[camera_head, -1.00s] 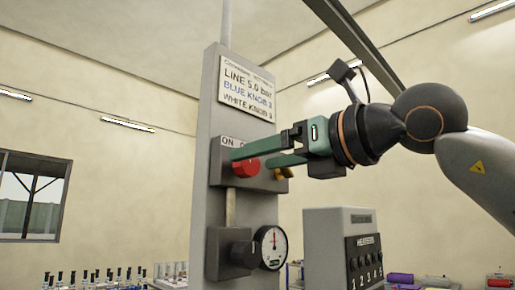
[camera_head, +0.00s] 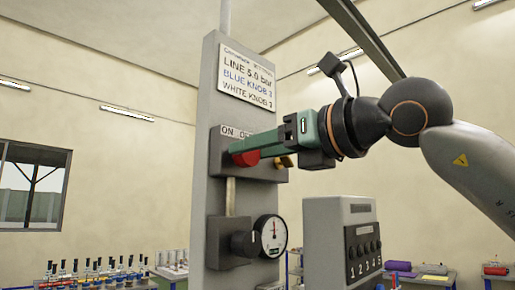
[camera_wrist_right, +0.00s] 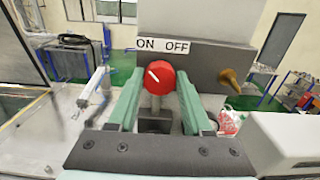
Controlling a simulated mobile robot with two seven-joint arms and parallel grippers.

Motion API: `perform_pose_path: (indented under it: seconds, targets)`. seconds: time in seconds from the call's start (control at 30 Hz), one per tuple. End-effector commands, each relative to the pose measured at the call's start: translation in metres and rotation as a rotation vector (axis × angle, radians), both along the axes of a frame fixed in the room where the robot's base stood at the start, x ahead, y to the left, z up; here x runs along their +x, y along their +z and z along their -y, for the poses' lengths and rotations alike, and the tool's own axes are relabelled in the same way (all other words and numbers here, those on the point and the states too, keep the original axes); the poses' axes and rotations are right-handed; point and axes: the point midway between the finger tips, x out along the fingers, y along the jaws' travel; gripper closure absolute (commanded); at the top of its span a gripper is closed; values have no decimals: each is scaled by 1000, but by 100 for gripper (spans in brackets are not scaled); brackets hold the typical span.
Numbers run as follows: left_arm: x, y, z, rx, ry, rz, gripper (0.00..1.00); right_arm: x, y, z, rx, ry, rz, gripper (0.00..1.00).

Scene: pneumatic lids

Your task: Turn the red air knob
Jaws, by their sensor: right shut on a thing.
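The red air knob (camera_head: 247,160) sits on a dark grey box (camera_head: 268,173) on a grey column, under an ON/OFF label. In the wrist view the red knob (camera_wrist_right: 159,77) shows a white mark slanting to the upper left, toward ON. My right gripper (camera_head: 236,150) has green fingers and is shut on the knob. In the wrist view its fingers (camera_wrist_right: 159,92) stand on either side of the knob. In the head view the fingers hide the knob's upper part. My left gripper is not in view.
A brass fitting (camera_wrist_right: 230,78) sticks out of the box right of the knob. Below are a pressure gauge (camera_head: 271,236) and a dark regulator (camera_head: 232,242). A sign (camera_head: 247,78) is above. A grey numbered cabinet (camera_head: 325,240) stands to the lower right.

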Motion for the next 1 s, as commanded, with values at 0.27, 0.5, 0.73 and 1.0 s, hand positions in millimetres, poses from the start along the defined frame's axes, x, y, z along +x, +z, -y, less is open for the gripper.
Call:
perform_pose_path:
  seconds: [0.27, 0.5, 0.73, 1.0]
  targets:
    - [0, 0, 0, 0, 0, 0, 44, 0, 0, 1, 1, -1, -1, 100]
    - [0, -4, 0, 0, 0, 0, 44, 0, -1, 0, 24, -1, -23, 100]
    - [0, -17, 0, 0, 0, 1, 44, 0, -3, 0, 110, 0, -109, 100]
    - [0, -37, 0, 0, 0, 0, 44, 1, -3, 1, 281, 1, -278, 100]
